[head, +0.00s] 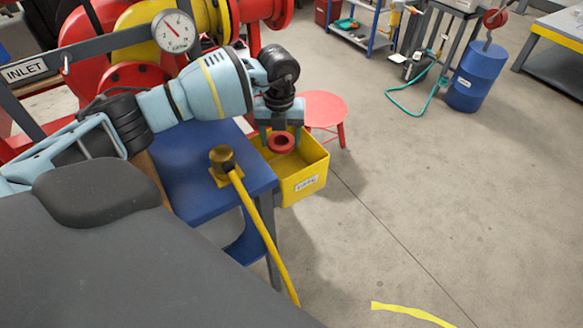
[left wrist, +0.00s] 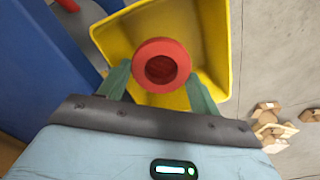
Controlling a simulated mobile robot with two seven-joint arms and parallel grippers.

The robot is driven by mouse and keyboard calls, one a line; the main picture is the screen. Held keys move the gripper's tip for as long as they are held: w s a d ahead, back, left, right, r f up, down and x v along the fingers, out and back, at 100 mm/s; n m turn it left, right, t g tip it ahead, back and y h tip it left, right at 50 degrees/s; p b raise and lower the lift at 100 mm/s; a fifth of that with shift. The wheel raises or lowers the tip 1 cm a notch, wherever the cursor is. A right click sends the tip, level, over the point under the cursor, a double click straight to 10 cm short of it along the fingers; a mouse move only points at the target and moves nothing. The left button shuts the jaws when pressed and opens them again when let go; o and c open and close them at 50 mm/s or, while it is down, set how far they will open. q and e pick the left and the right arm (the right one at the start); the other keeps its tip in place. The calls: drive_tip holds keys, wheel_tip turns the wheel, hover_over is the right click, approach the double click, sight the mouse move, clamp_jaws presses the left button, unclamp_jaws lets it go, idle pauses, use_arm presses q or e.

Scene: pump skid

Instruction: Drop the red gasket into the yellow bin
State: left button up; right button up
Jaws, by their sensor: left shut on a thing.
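The red gasket (head: 281,142) is a thick ring held between the fingers of my left gripper (head: 280,132). In the left wrist view the gasket (left wrist: 161,65) sits between the two greenish fingers of the left gripper (left wrist: 160,85), its hole facing the camera. The yellow bin (head: 304,183) is at the side of the blue table, with a label on its front. The gasket appears over the bin's opening in both views. In the left wrist view the bin (left wrist: 222,40) spreads around and behind the gasket. My right gripper is not in view.
The blue table (head: 195,150) is left of the bin, with a brass-coloured fitting (head: 223,160) on it and a yellow hose (head: 262,235) hanging from it. A red stool (head: 323,108) stands behind the bin. The floor to the right is mostly clear, with a blue drum (head: 475,76) farther back.

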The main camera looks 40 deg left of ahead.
use_arm(q)
drive_tip(key=o, duration=0.8)
drive_tip(key=shift+o, duration=1.3)
drive_tip(key=shift+r, duration=4)
drive_tip(key=shift+f, duration=0.15)
